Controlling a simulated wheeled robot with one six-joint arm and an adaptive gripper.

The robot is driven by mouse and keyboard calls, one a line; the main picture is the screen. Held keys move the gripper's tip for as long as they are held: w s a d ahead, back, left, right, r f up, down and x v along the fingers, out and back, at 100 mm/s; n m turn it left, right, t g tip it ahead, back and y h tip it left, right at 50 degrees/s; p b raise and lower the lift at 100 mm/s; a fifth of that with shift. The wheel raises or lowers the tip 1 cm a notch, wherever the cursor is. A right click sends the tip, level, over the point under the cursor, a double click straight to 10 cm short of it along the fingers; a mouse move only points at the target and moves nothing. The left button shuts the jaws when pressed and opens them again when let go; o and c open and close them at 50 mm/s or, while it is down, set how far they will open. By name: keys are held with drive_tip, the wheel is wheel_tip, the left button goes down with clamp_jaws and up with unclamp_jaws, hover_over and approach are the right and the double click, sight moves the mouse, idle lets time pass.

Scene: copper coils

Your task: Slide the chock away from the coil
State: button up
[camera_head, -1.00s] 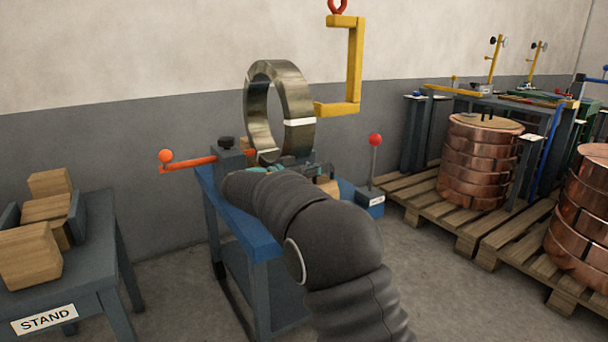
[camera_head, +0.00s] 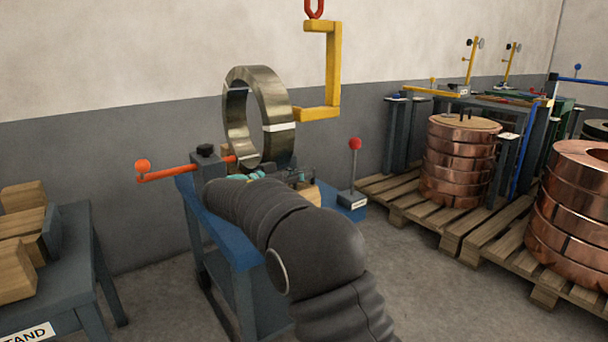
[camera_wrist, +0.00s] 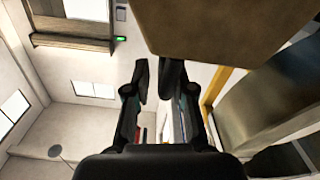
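The metal coil (camera_head: 272,110) stands upright on the blue stand (camera_head: 244,238), with a white band around it; its curved side also shows at the right of the wrist view (camera_wrist: 275,100). A wooden chock (camera_head: 308,194) shows at its lower right, partly hidden by my arm. In the wrist view a large wooden block face (camera_wrist: 205,25) fills the top, close to my fingertips. My gripper (camera_wrist: 154,75) has its two fingers close together with a narrow gap and nothing visible between them. Whether a finger touches the wood is unclear. In the head view my arm covers most of the gripper.
An orange handle with a ball end (camera_head: 143,166) sticks out left of the coil. A yellow hook (camera_head: 331,75) hangs right of it. A red-knobbed lever (camera_head: 355,144) stands behind. A table with wooden blocks (camera_head: 22,222) is at left; copper coils (camera_head: 460,160) on pallets are at right.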

drive_tip(key=shift+s+a, duration=0.1)
drive_tip(key=shift+a, duration=0.05)
drive_tip(key=v, duration=1.1)
drive_tip(key=shift+a, duration=0.3)
drive_tip(key=shift+s, duration=0.15)
